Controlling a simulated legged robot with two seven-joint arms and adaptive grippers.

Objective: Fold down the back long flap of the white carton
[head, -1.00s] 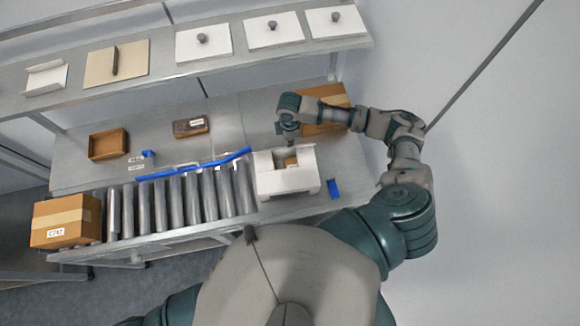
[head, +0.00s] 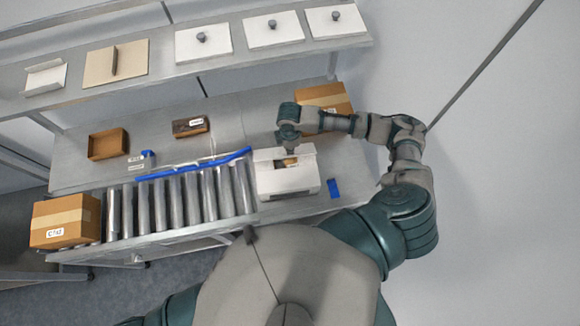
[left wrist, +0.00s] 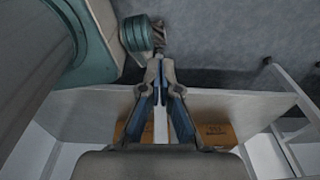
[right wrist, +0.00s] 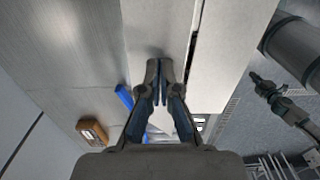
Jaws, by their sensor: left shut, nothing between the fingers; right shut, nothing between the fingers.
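The white carton (head: 286,183) stands at the right end of the rollers. A small gap in its top shows something brown inside (head: 290,162). My right gripper (head: 291,152) is shut and empty, pointing down at the carton's back edge; the arm partly hides the back long flap, so its exact angle is unclear. In the right wrist view the closed fingertips (right wrist: 159,65) are over or against a pale panel (right wrist: 157,28), with a dark slit between it and a second panel (right wrist: 225,65). My left gripper (left wrist: 159,70) is shut and empty, away from the carton.
A blue rail (head: 195,166) runs behind the rollers (head: 175,204) left of the carton. A brown carton (head: 66,222) sits at their left end; another (head: 322,97) stands behind my right forearm. Open brown trays (head: 108,144) lie on the bench. A blue piece (head: 333,188) lies right of the carton.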

